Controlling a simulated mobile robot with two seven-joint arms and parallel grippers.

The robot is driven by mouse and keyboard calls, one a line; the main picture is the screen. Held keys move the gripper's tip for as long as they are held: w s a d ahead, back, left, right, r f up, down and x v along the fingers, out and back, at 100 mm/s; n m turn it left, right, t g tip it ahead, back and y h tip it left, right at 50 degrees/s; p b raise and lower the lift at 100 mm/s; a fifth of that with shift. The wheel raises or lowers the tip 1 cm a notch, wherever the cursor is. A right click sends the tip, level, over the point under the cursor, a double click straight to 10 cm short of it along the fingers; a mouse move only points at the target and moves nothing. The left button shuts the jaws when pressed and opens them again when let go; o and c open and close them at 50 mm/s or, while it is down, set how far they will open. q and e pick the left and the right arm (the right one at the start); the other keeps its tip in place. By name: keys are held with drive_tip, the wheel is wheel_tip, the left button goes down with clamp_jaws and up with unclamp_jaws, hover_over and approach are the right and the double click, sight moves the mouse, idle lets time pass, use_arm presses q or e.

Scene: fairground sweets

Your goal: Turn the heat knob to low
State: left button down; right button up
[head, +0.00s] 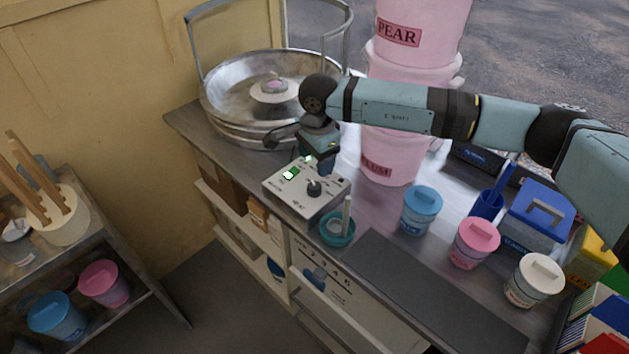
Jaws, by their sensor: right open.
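The heat knob (314,188) is a dark round knob on the top of a pale grey control box (287,198). The box stands on the counter in front of the metal floss pan. Lettering by the knob is too small to read, so its setting is unclear. Green lit parts (291,174) show left of the knob. My right gripper (316,168) points down over the back of the box, just behind the knob. It is open and appears empty. Its fingertips are hard to make out. My left gripper is not in view.
The metal pan (222,98) with its rail stands behind the box. Pink tubs (388,150) stand behind my right arm. A teal bowl (337,240) with a pale stick is close in front of the box. Lidded jars (420,212) stand to the right. A dark mat (430,290) lies bare in front.

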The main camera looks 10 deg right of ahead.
sight(315, 185)
drive_tip(key=f, duration=0.9)
drive_tip(key=shift+w+a+f+p, duration=0.1)
drive_tip(key=shift+w+f+p, duration=0.05)
drive_tip(key=shift+w+p, duration=0.15)
drive_tip(key=c, duration=0.9)
